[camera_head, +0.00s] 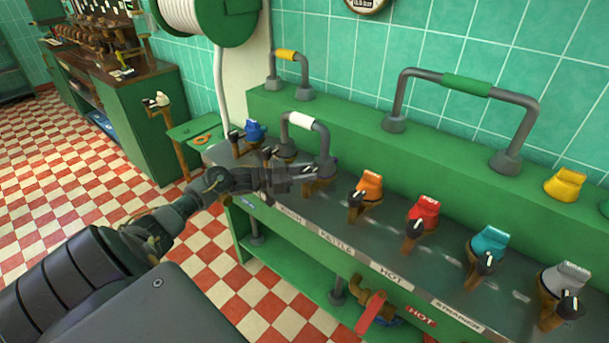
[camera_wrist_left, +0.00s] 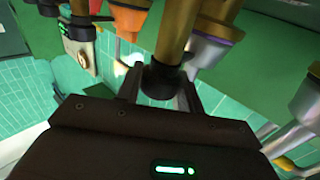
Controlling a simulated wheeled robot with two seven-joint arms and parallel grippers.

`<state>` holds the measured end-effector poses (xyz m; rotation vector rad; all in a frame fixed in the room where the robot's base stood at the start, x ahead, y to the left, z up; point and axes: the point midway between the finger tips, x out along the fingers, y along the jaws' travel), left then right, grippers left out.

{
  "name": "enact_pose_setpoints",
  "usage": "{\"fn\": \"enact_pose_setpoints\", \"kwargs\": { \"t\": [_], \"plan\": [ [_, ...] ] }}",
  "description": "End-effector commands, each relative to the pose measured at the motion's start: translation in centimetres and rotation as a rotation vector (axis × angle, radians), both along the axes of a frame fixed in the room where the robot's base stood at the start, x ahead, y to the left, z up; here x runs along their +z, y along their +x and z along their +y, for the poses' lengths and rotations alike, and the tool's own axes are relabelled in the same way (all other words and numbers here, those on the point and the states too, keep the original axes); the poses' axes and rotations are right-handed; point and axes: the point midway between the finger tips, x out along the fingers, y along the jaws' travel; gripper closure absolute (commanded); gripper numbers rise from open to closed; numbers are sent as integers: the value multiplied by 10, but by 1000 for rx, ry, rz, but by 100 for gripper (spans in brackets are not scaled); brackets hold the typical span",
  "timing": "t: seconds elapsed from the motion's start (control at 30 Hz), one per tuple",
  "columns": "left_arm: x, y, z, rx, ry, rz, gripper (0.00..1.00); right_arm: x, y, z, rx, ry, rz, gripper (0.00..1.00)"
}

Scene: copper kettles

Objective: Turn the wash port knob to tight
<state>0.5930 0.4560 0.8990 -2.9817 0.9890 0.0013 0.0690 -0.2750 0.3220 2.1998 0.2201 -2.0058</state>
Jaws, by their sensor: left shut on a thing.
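My left gripper (camera_head: 309,173) is at the front of the green bench, at a brass fitting (camera_head: 319,187) between the blue-capped and orange-capped fittings. In the left wrist view its two fingers (camera_wrist_left: 161,92) are shut on a black knob (camera_wrist_left: 160,80) at the end of a brass stem (camera_wrist_left: 178,35). In the head view the gripper hides most of this knob. My right gripper is not in view.
Orange (camera_head: 367,187), red (camera_head: 424,211), teal (camera_head: 490,242) and grey (camera_head: 564,279) capped fittings stand in a row to the right. A blue-capped one (camera_head: 254,131) is to the left. Grey pipe handles rise behind, one with a green grip (camera_head: 465,84). Tiled floor is open at the left.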

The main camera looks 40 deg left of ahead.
Motion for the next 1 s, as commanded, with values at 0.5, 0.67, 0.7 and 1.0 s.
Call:
{"fn": "enact_pose_setpoints", "kwargs": {
  "t": [0.5,0.67,0.7,1.0],
  "plan": [
    [0,0,0,-1,-1,-1,41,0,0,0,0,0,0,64],
    [0,0,0,-1,-1,-1,41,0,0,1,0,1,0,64],
    [0,0,0,-1,-1,-1,41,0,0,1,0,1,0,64],
    [-2,-23,17,0,3,2,41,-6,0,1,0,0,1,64]
  ]
}}
